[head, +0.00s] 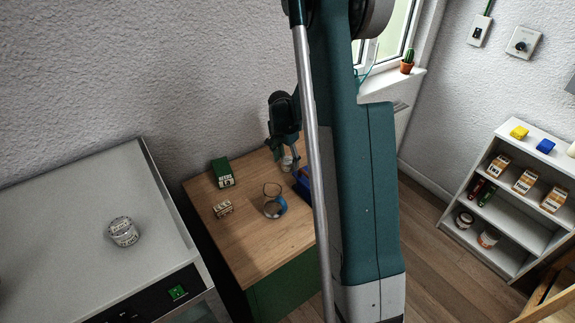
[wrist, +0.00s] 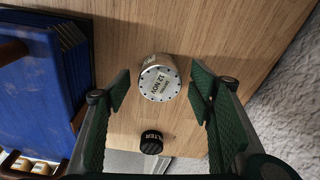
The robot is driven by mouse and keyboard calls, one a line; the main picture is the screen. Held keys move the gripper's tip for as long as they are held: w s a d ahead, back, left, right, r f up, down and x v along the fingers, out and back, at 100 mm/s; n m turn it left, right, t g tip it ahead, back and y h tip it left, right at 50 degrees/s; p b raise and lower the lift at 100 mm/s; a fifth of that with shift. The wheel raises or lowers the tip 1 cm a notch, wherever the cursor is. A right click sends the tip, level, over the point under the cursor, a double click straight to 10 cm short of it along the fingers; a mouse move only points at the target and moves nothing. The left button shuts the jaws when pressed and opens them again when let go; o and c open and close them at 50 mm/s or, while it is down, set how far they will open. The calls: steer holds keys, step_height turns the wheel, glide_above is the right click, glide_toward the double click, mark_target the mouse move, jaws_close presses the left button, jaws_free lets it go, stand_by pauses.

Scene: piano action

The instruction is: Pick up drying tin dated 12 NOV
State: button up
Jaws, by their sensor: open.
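The drying tin is a short round pale metal tin (wrist: 158,79) with a dotted rim and "12 NOV" on its lid. It stands on the wooden top in the wrist view. My gripper (wrist: 161,88) is open, its green padded fingers to the left and right of the tin, with gaps on both sides. The fingers seem nearer the camera than the tin; I cannot tell the height between them. In the head view my gripper (head: 289,146) is over the back of the wooden-topped cabinet, and a small pale round thing (head: 287,163), likely the tin, shows beneath it.
A black round "FILTER" item (wrist: 152,142) stands close to the tin. A blue container (wrist: 40,95) is left of the fingers. The wall is close behind.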

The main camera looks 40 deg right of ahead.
steer(key=shift+d+f, duration=0.1)
steer(key=shift+f, duration=0.75)
steer(key=shift+c, duration=0.3)
steer(key=c, duration=1)
